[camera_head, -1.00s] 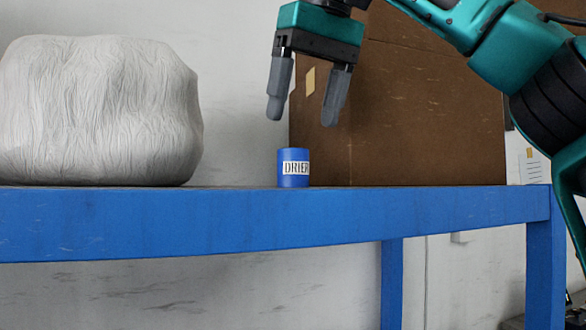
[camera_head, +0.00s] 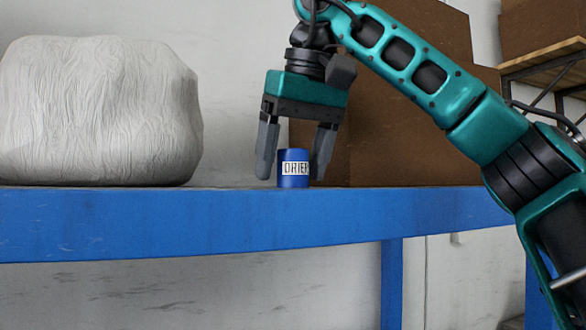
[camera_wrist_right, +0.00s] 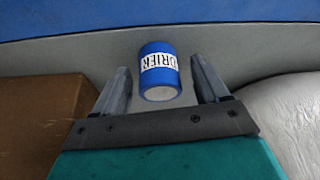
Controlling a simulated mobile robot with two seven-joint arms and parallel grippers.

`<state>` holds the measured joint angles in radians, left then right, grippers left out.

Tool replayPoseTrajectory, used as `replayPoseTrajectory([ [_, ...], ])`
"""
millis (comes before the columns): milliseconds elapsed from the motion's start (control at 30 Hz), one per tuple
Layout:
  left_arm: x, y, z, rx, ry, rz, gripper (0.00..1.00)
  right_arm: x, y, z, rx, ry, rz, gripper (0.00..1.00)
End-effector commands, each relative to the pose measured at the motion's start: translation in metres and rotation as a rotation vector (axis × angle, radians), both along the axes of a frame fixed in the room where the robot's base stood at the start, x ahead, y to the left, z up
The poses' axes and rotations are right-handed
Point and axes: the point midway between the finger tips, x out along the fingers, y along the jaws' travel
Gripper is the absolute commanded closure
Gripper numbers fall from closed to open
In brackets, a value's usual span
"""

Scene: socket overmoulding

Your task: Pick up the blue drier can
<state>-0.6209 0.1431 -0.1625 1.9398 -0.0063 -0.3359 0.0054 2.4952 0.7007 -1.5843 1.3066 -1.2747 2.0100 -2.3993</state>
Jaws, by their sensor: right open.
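The blue drier can (camera_head: 293,169) stands upright near the front edge of the blue table, with a white label reading DRIER. My right gripper (camera_head: 292,172) is open and points down, with one finger on each side of the can. In the right wrist view the can (camera_wrist_right: 158,75) lies between the tips of the open right gripper (camera_wrist_right: 163,82), with a gap on both sides. My left gripper is not in view.
A large white wrapped bundle (camera_head: 98,110) sits on the table (camera_head: 150,225) to the left. A brown box (camera_head: 400,140) stands behind and to the right of the can; it also shows in the wrist view (camera_wrist_right: 40,115). A wooden shelf (camera_head: 545,65) is at far right.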

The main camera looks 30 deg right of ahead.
Motion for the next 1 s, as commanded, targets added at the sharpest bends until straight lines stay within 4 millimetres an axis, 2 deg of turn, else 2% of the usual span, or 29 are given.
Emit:
replayPoseTrajectory([
  [133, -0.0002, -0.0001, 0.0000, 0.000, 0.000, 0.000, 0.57, 0.0000, -0.0002, 0.0002, 0.000, 0.000, -0.001, 0.28],
  [700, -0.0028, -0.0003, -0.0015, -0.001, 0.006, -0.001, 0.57, -0.0001, -0.0001, 0.0004, 0.000, 0.000, 0.000, 0.83],
  [1000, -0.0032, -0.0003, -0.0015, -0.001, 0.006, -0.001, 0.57, 0.0000, 0.0000, 0.0016, 0.000, 0.000, -0.001, 0.84],
])
